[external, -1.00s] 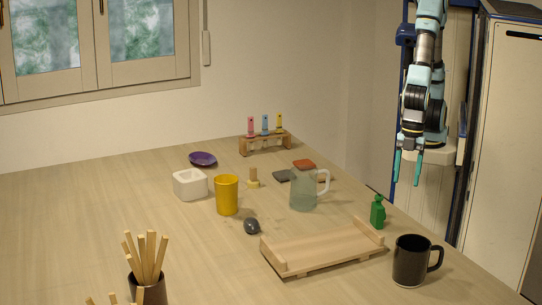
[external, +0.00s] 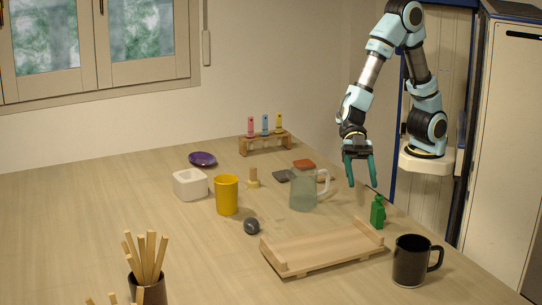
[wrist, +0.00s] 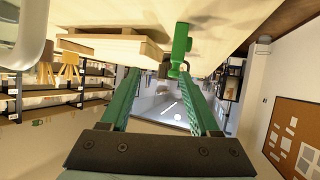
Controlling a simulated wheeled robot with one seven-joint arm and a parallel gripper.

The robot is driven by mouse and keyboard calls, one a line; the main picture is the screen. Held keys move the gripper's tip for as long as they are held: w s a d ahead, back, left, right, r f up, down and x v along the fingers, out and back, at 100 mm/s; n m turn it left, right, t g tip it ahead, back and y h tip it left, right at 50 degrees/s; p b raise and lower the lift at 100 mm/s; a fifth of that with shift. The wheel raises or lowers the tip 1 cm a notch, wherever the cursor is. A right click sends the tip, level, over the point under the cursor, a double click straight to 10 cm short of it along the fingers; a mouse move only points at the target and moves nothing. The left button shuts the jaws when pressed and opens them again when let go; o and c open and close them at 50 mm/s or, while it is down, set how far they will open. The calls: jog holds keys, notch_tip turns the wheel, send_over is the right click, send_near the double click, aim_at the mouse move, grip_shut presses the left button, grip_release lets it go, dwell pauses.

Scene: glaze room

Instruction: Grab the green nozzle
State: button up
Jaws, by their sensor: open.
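The green nozzle (external: 377,212) stands upright on the table near its right edge, with a thin dark tip pointing up and left. It also shows in the wrist view (wrist: 181,48), ahead of the fingers at the top. My gripper (external: 361,184) is open and empty, fingers pointing down, above and slightly left of the nozzle. The fingers do not appear to touch it. In the wrist view my two green fingers (wrist: 160,88) are spread wide apart, with nothing between them.
A wooden tray (external: 322,248) lies in front and left of the nozzle. A black mug (external: 411,262) stands in front of it. A clear glass mug (external: 303,192) and a yellow cup (external: 227,195) stand to the left.

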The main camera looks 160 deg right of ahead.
aim_at(379, 205)
jog(key=shift+s+a+n+y, duration=0.6)
jog(key=shift+s+a+y, duration=0.05)
jog(key=shift+y, duration=0.55)
jog(key=x, duration=0.4)
jog(key=shift+w+a+f, duration=0.1)
jog(key=shift+w+a, duration=0.05)
jog(key=shift+w, duration=0.05)
jog(key=shift+f+p+x, duration=0.25)
jog(key=shift+x, duration=1.15)
jog(key=shift+f+p+x, duration=0.25)
jog(key=shift+f+x, duration=0.05)
jog(key=shift+x, duration=1.1)
jog(key=shift+s, duration=0.2)
grip_shut()
